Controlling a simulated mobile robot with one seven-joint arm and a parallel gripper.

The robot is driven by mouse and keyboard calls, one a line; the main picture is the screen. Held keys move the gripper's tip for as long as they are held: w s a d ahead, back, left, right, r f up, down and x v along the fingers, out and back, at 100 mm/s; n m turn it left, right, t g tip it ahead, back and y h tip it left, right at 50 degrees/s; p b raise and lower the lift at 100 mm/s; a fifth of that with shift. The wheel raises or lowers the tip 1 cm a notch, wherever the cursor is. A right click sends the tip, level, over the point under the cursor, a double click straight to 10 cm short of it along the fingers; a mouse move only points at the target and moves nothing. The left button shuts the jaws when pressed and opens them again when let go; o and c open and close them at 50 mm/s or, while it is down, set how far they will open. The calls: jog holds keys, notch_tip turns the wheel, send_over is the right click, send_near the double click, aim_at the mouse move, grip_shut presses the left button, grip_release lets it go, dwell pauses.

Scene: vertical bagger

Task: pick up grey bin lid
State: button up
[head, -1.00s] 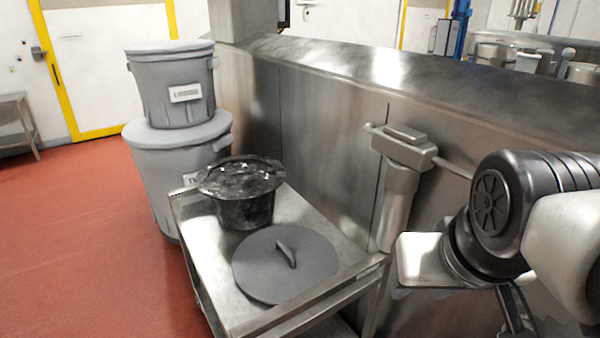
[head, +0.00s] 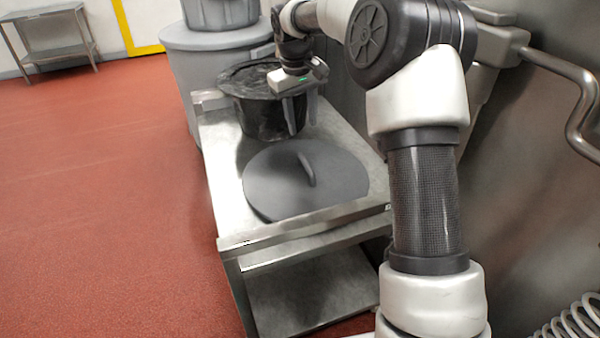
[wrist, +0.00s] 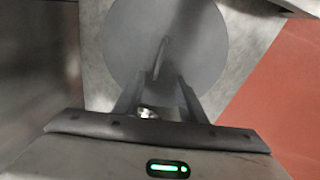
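The grey bin lid (head: 275,188) is a flat round disc with a raised bar handle (head: 306,168). It lies handle up on the steel cart. My gripper (head: 302,127) points down, above and behind the lid, in front of the black-lined bin. In the wrist view the lid (wrist: 205,45) lies below, and its handle lines up with the gap between the fingers. The fingers (wrist: 160,78) are apart with nothing held. They appear to be above the handle, not touching it.
The steel cart (head: 222,165) has a raised front rail and a lower shelf. The black-lined bin (head: 258,118) stands on it behind the lid. Stacked grey bins (head: 190,75) stand beyond. A steel wall and pipe (head: 570,85) bound the right. Red floor (head: 110,210) is clear at left.

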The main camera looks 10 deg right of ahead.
jog(key=b, duration=0.3)
send_near(305, 162)
jog(key=f, duration=0.5)
jog(key=shift+s+d, duration=0.2)
jog(key=shift+d, duration=0.1)
jog(key=shift+w+d+f+b, duration=0.1)
jog(key=shift+w+f+b, duration=0.2)
jog(key=shift+f, duration=0.65)
jog(key=shift+w+d+f+b, duration=0.15)
jog(key=shift+w+f+b, duration=0.15)
jog(key=shift+f, duration=0.7)
jog(key=shift+w+d+f+b, duration=0.1)
jog(key=shift+w+f+b, duration=0.2)
jog(key=shift+f, duration=0.65)
jog(key=shift+r, duration=0.1)
grip_shut()
